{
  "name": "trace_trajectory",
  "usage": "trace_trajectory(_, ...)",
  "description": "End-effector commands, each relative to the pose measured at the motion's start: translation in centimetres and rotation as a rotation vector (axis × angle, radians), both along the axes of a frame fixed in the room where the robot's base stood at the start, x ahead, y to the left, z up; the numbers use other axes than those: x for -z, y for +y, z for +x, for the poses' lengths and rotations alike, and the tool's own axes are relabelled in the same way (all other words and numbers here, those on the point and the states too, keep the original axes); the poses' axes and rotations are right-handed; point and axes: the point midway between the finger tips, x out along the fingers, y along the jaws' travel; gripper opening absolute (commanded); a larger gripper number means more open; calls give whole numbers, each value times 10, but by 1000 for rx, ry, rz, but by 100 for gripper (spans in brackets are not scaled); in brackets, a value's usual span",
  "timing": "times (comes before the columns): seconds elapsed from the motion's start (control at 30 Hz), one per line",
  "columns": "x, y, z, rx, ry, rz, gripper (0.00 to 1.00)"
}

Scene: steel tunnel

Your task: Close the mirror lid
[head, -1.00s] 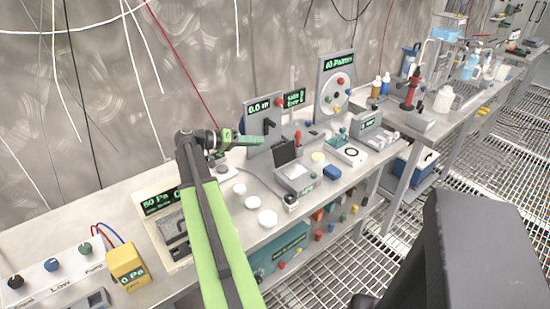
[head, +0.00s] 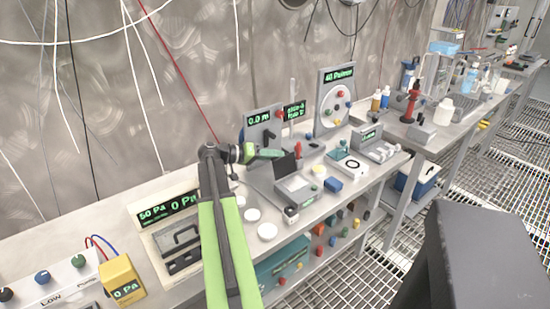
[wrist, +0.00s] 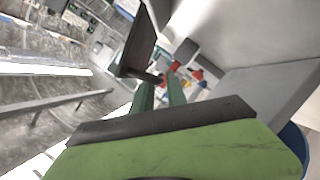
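The mirror lid (head: 287,165) is a dark flat panel standing raised at the back edge of a small pale box (head: 294,186) on the bench. In the wrist view the lid (wrist: 140,45) shows as a dark brown panel just beyond the fingertips, left of centre. My gripper (head: 272,154) has green fingers and points right, with its tips close to the lid's upper left side in the head view. In the wrist view my gripper (wrist: 162,82) shows a narrow empty gap between its fingers. Whether the tips touch the lid, I cannot tell.
An upright grey panel with a display (head: 258,122) stands behind my gripper. White round dishes (head: 267,231) lie in front of it. A blue block (head: 333,184) and a white device with a black ring (head: 350,166) sit right of the box.

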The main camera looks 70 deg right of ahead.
Motion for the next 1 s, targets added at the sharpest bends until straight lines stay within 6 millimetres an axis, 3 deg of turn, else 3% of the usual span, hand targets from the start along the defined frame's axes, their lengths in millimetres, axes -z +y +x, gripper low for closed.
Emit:
trace_trajectory(0.13, 0, 0, 0, 0, 0, 0, 0)
trace_trajectory(1.0, 1, 0, 0, 2, -2, 1, 0)
